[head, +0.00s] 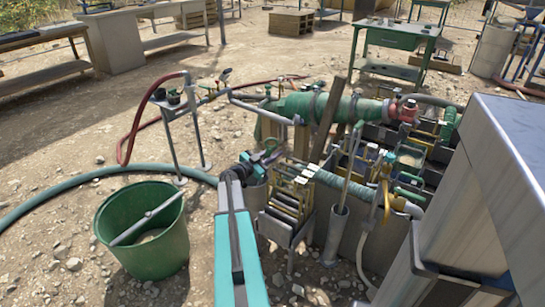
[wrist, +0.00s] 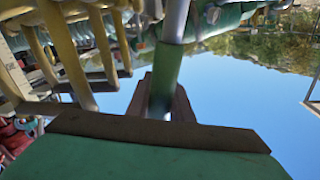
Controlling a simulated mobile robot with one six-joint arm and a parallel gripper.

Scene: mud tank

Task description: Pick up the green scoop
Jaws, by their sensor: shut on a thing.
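My gripper (head: 262,161) is at the far end of my teal arm, at the left end of the crowded tool rack. In the wrist view, my gripper (wrist: 165,108) has its dark jaws closed around the green handle of what appears to be the green scoop (wrist: 165,72). A grey shaft continues from this handle toward the top of that view. The scoop's bowl is not clearly visible. In the head view, my gripper and nearby clutter hide most of the held thing.
The rack of yellow-handled tools (head: 291,192) stands close right of my gripper. A grey tube (head: 335,240) holds a long-handled tool. A green bucket (head: 143,235) stands left on stony ground. A small stand (head: 180,115) and hoses lie behind. Open ground lies farther back left.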

